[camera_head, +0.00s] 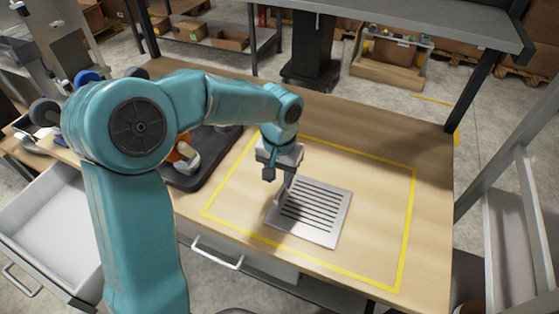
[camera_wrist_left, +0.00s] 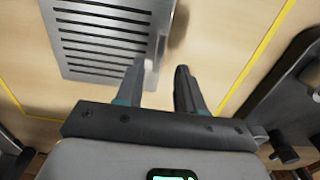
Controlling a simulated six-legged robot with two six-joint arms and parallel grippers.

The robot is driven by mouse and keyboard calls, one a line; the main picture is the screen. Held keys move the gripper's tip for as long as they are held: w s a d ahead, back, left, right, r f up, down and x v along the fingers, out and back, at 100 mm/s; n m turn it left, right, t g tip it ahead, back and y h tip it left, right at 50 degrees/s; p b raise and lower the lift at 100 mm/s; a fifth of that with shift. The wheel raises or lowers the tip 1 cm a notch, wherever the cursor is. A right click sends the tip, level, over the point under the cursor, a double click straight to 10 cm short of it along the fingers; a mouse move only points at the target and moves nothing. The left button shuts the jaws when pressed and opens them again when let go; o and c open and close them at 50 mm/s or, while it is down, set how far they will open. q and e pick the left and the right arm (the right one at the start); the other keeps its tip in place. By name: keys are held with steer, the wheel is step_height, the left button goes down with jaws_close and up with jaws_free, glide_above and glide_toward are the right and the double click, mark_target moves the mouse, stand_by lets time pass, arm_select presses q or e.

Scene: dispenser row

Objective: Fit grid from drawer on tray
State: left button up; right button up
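The grid (camera_head: 309,212) is a silver slotted plate on the wooden table, inside the yellow outline. It also shows at the upper left of the left wrist view (camera_wrist_left: 105,40). My left gripper (camera_head: 279,177) points down at the grid's far left corner. In the left wrist view its fingers (camera_wrist_left: 160,72) stand apart, near the grid's edge; I cannot tell whether they touch it. An open drawer (camera_head: 40,214) at the left has a pale, bare inside where visible. A dark tray-like base (camera_head: 222,150) lies left of the outline, partly behind my left arm. My right gripper is not in view.
Another drawer front with a handle (camera_head: 217,254) sits below the table's near edge. Orange and white items (camera_head: 184,153) are on the dark base. The yellow-outlined area (camera_head: 375,205) is clear right of the grid. A grey shelf (camera_head: 430,22) stands behind the table.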

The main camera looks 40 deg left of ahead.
arm_select(q)
step_height(320, 180, up, 8)
steer(key=shift+f, duration=0.25)
stand_by(0.4)
